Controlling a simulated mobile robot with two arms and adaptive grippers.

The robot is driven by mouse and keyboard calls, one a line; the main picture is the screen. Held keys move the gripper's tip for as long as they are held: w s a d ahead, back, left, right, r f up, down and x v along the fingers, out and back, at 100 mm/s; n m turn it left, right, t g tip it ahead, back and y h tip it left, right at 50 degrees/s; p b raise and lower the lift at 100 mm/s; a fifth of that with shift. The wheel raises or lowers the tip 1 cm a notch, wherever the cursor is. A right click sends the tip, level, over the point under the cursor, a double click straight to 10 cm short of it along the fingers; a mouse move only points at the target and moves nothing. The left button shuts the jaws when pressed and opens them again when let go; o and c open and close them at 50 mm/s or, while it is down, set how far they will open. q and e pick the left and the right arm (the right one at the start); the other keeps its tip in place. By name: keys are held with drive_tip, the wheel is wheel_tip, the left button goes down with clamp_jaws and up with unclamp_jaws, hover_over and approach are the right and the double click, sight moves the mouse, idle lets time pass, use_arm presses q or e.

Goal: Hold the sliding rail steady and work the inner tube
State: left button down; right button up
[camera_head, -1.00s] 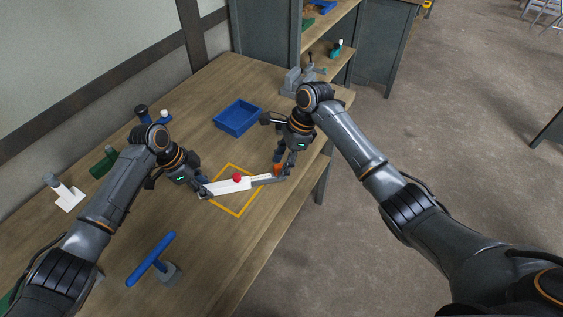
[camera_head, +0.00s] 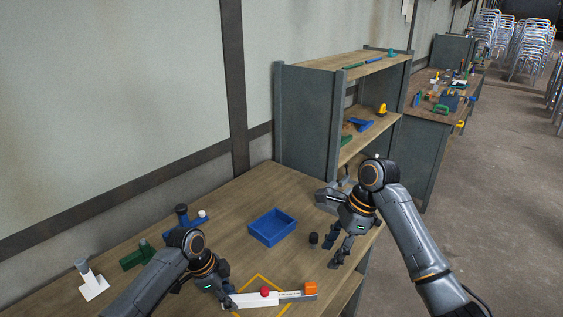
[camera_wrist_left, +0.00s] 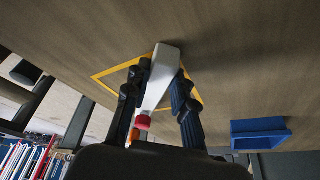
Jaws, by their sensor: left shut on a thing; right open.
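The white sliding rail (camera_head: 246,299) lies over the yellow square outline on the bench, with a red knob (camera_head: 265,292) on top. The pale inner tube (camera_head: 290,297) sticks out of its right end and carries an orange block (camera_head: 310,288). My left gripper (camera_head: 228,300) is shut on the rail's left end. In the left wrist view, the rail (camera_wrist_left: 163,72) sits between the fingers of that gripper (camera_wrist_left: 160,92), with the red knob (camera_wrist_left: 143,122) nearer the camera. My right gripper (camera_head: 337,264) is open and empty, apart from the orange block, up and right of it.
A white-based holder (camera_head: 93,286) and a green block (camera_head: 136,257) stand at the left. A shelf unit (camera_head: 308,115) rises at the bench's far end.

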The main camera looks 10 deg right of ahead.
use_arm(q)
drive_tip(key=c, duration=1.1)
unclamp_jaws()
drive_tip(key=shift+s+a+f, duration=0.1)
drive_tip(key=shift+s+f, duration=0.05)
drive_tip(key=shift+f, duration=0.15)
drive_tip(key=shift+o, duration=0.3)
drive_tip(key=shift+w+r, duration=0.1)
drive_tip(key=shift+w, duration=0.1)
drive_tip(key=shift+r, duration=0.1)
drive_tip(key=shift+r, duration=0.3)
drive_tip(key=v, duration=1.1)
drive_tip(key=shift+a, duration=0.15)
